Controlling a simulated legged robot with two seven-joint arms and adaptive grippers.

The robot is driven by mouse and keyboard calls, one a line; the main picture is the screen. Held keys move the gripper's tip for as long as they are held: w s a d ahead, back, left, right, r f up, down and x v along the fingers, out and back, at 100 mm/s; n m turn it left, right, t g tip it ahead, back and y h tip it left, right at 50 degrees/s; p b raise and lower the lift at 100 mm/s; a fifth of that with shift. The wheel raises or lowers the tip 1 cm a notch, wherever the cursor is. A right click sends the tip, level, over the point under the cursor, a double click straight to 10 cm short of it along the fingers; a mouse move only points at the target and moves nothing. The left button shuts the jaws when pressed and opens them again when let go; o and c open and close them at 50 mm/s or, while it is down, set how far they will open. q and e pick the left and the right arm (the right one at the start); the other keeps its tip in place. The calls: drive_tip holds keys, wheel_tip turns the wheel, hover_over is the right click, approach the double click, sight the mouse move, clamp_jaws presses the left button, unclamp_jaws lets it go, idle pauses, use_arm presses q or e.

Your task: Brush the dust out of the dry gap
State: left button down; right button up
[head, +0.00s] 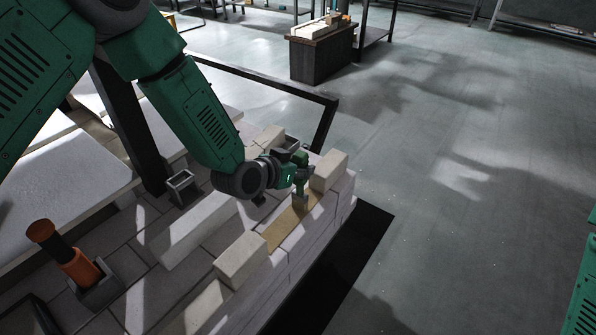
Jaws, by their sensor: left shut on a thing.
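The dry gap (275,234) is a tan, dusty strip on top of the low brick wall. It lies between a pale brick (241,260) at its near end and another pale brick (328,170) at its far end. My left gripper (301,181) is above the far part of the gap, close to the far brick. It is shut on a small brush (300,202), whose tan lower end points down at the strip. Whether the bristles touch the surface is hard to tell. The gripper hides part of the brush. My right gripper is out of view.
An orange and black tool (78,266) stands in a dark holder on the left. A small grey open box (181,187) sits on the pale blocks. A black frame (325,118) rises behind the wall. Open grey floor (470,200) lies to the right.

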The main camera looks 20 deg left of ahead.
use_arm(q)
drive_tip(key=shift+w+d+b, duration=0.2)
drive_tip(key=shift+w+d, duration=0.05)
drive_tip(key=shift+w, duration=0.45)
drive_tip(key=shift+w+d+b, duration=0.25)
drive_tip(key=shift+w+d, duration=0.05)
drive_tip(key=shift+w, duration=0.4)
drive_tip(key=shift+w+d+b, duration=0.2)
drive_tip(key=shift+w+d, duration=0.05)
drive_tip(key=shift+w, duration=0.45)
drive_tip(key=shift+s, duration=0.1)
drive_tip(key=shift+s+a+p, duration=0.25)
drive_tip(key=shift+s+p, duration=0.05)
drive_tip(key=shift+s, duration=0.35)
drive_tip(key=shift+s+a+p, duration=0.25)
drive_tip(key=shift+s+p, duration=0.1)
drive_tip(key=shift+s, duration=0.35)
drive_tip(key=shift+s+a+p, duration=0.25)
drive_tip(key=shift+s+p, duration=0.05)
drive_tip(key=shift+s, duration=0.35)
